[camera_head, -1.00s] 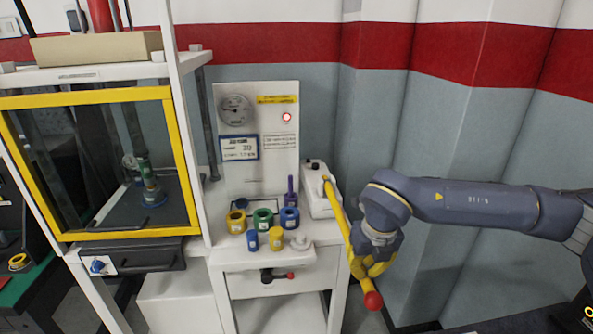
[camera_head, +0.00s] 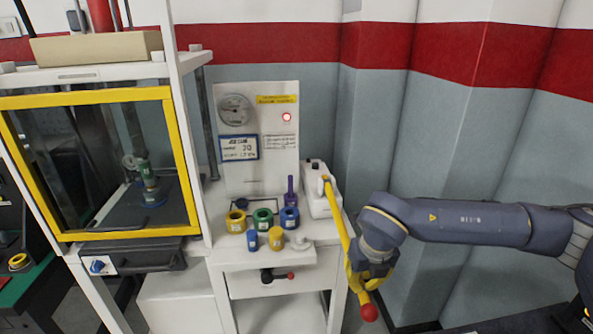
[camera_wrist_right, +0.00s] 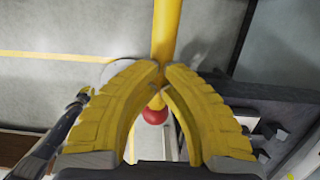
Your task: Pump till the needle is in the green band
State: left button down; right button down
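The round pressure gauge (camera_head: 235,109) is on the white upright panel. Its needle and green band are too small to read. The white pump (camera_head: 316,193) stands at the right end of the bench. Its long yellow lever (camera_head: 337,214) slopes down toward the front and ends in a red knob (camera_head: 369,312). My right gripper (camera_head: 362,280) is at the lever's lower part, just above the knob. In the right wrist view, its yellow fingers (camera_wrist_right: 161,68) close around the lever (camera_wrist_right: 167,30), with the red knob (camera_wrist_right: 155,116) beyond them. My left gripper is out of view.
A job card (camera_head: 239,148) and a lit red lamp (camera_head: 287,117) are on the panel. Several coloured rings and cylinders, such as a green one (camera_head: 262,220), stand on the bench left of the pump. A yellow-framed glass cabinet (camera_head: 95,98) stands at left.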

notch_tip(320, 180, up, 14)
jog(key=shift+w+f, duration=0.25)
jog(key=shift+w, duration=0.05)
jog(key=shift+s+f, duration=0.15)
jog(key=shift+f, duration=3.25)
jog(key=shift+s+f, duration=0.15)
jog(key=shift+f, duration=3.2)
notch_tip(320, 180, up, 14)
jog(key=shift+w+f, duration=0.25)
jog(key=shift+w, duration=0.05)
jog(key=shift+f, duration=0.1)
jog(key=shift+s+f, duration=0.15)
jog(key=shift+f, duration=3.2)
jog(key=shift+s+f, duration=0.15)
jog(key=shift+f, duration=3.15)
